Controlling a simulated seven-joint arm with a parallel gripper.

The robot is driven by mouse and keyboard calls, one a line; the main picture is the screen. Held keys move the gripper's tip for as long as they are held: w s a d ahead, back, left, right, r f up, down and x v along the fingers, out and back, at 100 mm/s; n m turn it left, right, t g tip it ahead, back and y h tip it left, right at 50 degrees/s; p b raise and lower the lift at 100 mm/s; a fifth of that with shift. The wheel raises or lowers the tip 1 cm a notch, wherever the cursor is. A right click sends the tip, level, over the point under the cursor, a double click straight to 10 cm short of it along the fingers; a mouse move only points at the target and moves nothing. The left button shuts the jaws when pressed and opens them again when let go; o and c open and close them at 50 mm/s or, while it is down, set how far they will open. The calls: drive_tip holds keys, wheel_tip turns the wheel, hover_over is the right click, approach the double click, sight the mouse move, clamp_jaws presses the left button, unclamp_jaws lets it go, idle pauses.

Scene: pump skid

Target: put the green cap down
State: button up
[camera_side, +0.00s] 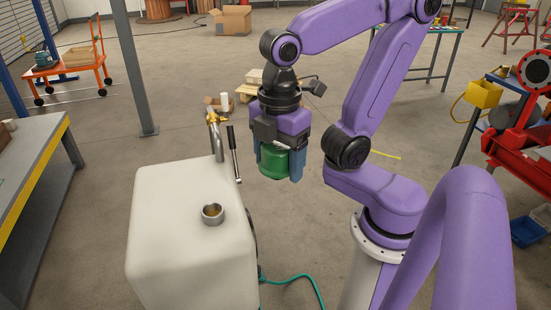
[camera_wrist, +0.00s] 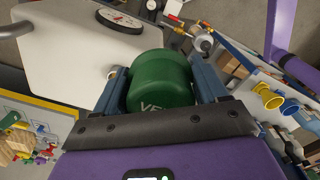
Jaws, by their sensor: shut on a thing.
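The green cap (camera_side: 275,162) is held between the blue fingers of my gripper (camera_side: 281,168). The side view shows it up in the air, to the right of the white tank (camera_side: 175,215) in the picture. In the wrist view the green cap (camera_wrist: 160,82) sits between both fingers of my gripper (camera_wrist: 162,85), with part of some lettering on it. An open round metal neck (camera_side: 213,213) stands on top of the tank. The underside of the cap is hidden.
A brass and metal pipe fitting (camera_side: 216,130) and a black-handled lever (camera_side: 233,150) rise at the tank's back edge, close to my gripper. A grey workbench (camera_side: 30,160) with a yellow edge stands at left. A green hose (camera_side: 300,278) lies on the floor.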

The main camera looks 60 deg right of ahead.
drive_tip(key=w+d, duration=0.2)
drive_tip(key=w, duration=1)
hover_over(185, 187)
drive_tip(key=s, duration=0.1)
wheel_tip(185, 187, down, 9)
drive_tip(key=shift+d+r, duration=0.1)
drive_tip(key=shift+w+f, duration=0.35)
drive_tip(key=shift+f, duration=0.2)
drive_tip(key=shift+w+f, duration=0.1)
drive_tip(key=shift+f, duration=1.6)
drive_tip(key=shift+f, duration=0.15)
drive_tip(key=o, duration=1.2)
drive_tip(key=shift+c, duration=0.2)
